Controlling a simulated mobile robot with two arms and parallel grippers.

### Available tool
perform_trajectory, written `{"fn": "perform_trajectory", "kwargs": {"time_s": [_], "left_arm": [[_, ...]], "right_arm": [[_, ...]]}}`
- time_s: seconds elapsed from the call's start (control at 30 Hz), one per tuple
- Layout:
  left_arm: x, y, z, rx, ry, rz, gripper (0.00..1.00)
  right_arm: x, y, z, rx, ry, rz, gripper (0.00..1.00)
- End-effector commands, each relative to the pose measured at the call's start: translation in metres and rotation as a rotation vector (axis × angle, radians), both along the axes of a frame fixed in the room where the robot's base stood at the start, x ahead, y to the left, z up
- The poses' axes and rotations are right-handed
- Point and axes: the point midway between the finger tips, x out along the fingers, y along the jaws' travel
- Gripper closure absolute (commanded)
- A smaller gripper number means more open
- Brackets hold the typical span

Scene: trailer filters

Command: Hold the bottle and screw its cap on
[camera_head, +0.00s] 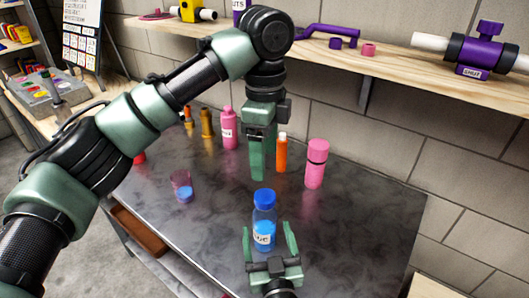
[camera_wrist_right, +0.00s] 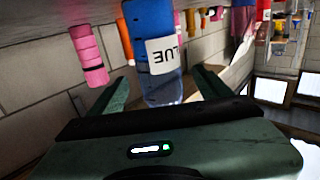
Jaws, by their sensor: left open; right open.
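A clear bottle (camera_head: 263,232) with blue liquid and a white label stands upright near the front of the dark table. Its blue cap (camera_head: 264,197) sits on top; I cannot tell how tightly. My right gripper (camera_head: 268,236) is open at the bottle's near side, one finger on each side of it. My left gripper (camera_head: 257,174) points down, open and empty, just above or behind the cap. Its fingers overlap in this view.
An orange bottle (camera_head: 281,153), a pink cylinder with a dark band (camera_head: 316,165) and a pink bottle (camera_head: 228,130) stand behind on the table (camera_head: 370,215). A wooden shelf (camera_head: 385,68) overhangs the back. The table's right side is clear.

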Motion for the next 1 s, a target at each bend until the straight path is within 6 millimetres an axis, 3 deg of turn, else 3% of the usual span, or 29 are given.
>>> {"fn": "perform_trajectory", "kwargs": {"time_s": [0.23, 0.67, 0.77, 1.0], "left_arm": [[0.0, 0.0, -0.017, 0.0, 0.0, 0.0, 0.32], [0.0, 0.0, -0.017, 0.0, 0.0, 0.0, 0.32], [0.0, 0.0, -0.008, 0.0, -0.001, 0.0, 0.32], [0.0, 0.0, 0.035, 0.0, 0.0, 0.0, 0.32]], "right_arm": [[-0.036, -0.006, -0.003, 0.002, 0.001, 0.0, 0.21], [-0.042, -0.007, 0.001, 0.0, 0.0, 0.0, 0.21], [-0.042, -0.007, 0.009, 0.0, 0.0, 0.0, 0.21], [-0.042, -0.007, 0.052, 0.0, 0.0, 0.0, 0.21]]}}
